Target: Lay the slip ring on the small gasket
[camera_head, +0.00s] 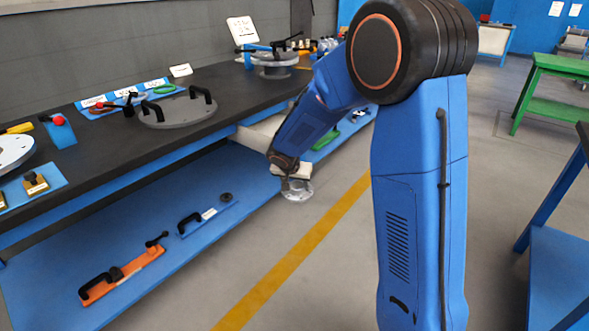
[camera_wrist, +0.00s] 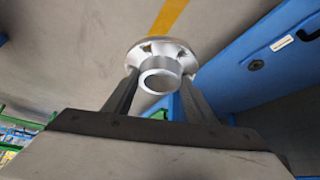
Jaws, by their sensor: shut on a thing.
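A silver flanged ring with a short round neck, which I take to be the slip ring (camera_head: 298,191), hangs in my gripper (camera_head: 292,178), in front of the long bench. In the wrist view the slip ring (camera_wrist: 161,65) sits between the two dark fingers, its open neck facing the camera. My gripper is shut on it, and it is clear of any surface. A green ring (camera_head: 164,89) lies on a blue mat at the back of the bench, near small cards. I cannot tell whether it is the small gasket.
The dark bench top (camera_head: 90,150) carries a grey round plate (camera_head: 177,110) with black handles and, farther back, another flanged assembly (camera_head: 275,60). The blue lower shelf (camera_head: 130,220) holds an orange tool (camera_head: 122,276). Open floor with a yellow line (camera_head: 285,270) lies in front.

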